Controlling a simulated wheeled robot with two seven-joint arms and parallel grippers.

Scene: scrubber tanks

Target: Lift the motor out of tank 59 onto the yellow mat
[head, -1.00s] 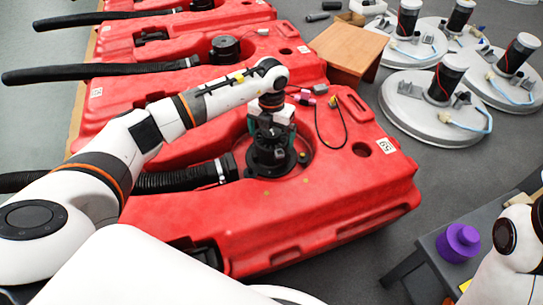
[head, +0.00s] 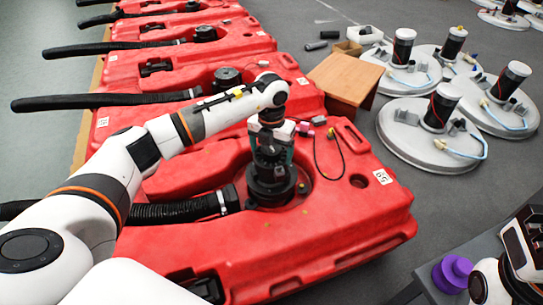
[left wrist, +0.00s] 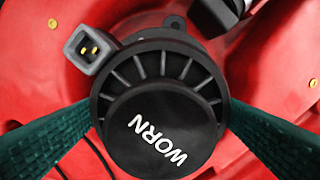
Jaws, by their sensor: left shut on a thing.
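Tank 59 (head: 340,225) is the nearest red tank, with its number label on the right end. The motor (head: 270,190) is dark and upright at the tank's round top opening. I cannot tell whether its base is clear of the opening. In the left wrist view the motor (left wrist: 160,125) shows a black cap marked WORN, ribs and a grey two-pin connector socket. My left gripper (head: 271,150) comes from above, with its green fingers shut on the motor from both sides. My right arm shows at the lower right, but its fingers do not. No yellow mat can be made out.
A grey table (head: 405,292) with a purple knobbed object (head: 452,273) stands at the lower right. A black hose (head: 180,210) meets the motor's left side. A wooden box (head: 347,80) and white discs with motors (head: 430,138) stand on the floor.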

